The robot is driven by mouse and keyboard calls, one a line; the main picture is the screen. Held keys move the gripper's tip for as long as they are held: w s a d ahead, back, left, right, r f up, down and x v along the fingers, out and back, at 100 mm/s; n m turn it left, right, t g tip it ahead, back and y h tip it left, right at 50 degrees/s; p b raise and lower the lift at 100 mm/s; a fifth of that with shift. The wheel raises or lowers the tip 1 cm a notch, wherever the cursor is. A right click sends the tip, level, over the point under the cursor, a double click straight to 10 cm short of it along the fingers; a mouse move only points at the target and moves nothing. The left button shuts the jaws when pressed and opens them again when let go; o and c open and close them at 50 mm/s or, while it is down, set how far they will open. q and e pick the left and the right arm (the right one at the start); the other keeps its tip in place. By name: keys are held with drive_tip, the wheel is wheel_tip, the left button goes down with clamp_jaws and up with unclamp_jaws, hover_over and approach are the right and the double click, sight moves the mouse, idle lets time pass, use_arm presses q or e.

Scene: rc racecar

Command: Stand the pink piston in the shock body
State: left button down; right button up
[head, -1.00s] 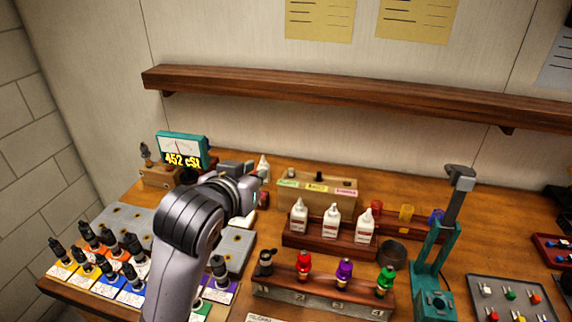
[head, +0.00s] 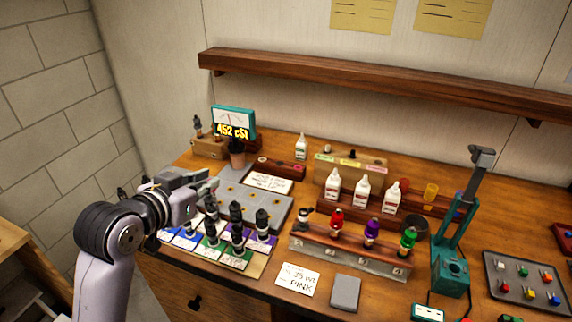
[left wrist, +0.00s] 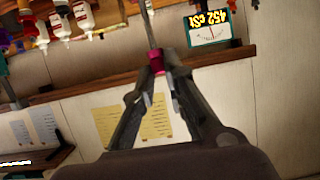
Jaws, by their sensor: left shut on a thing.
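The piston cannot be made out in the head view. Several dark shocks (head: 262,222) stand on coloured cards at the front left. A rack (head: 345,258) holds one dark unit (head: 304,218) and red, purple and green-topped ones. I cannot tell which is the task's shock body. My right gripper is not in view.
A grey plate (head: 272,212) lies behind the shocks. A teal meter (head: 233,122) reads 452 cSt at the back left. White bottles (head: 362,194) stand in a wooden rack. A teal press (head: 452,262) is at right.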

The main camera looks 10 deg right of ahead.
use_arm(q)
drive_tip(key=w+d+m+g+h+p, duration=0.2)
drive_tip(key=d+m+g+h, duration=0.3)
drive_tip(key=d, duration=1.4)
drive_tip(key=m+g, duration=0.2)
drive_tip(key=m, duration=0.1)
drive_tip(key=shift+d+f, duration=0.35)
drive_tip(key=shift+d, duration=0.05)
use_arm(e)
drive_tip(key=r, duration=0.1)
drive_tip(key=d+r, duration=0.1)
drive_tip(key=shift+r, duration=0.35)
use_arm(q)
wheel_tip(320, 180, down, 3)
drive_tip(key=shift+f+h+b, duration=0.1)
drive_tip(key=shift+h+b, duration=0.2)
drive_tip(key=shift+b, duration=0.65)
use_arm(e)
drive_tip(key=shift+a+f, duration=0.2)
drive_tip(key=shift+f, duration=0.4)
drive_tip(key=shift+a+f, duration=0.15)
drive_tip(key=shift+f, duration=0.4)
use_arm(q)
drive_tip(key=shift+s, duration=0.1)
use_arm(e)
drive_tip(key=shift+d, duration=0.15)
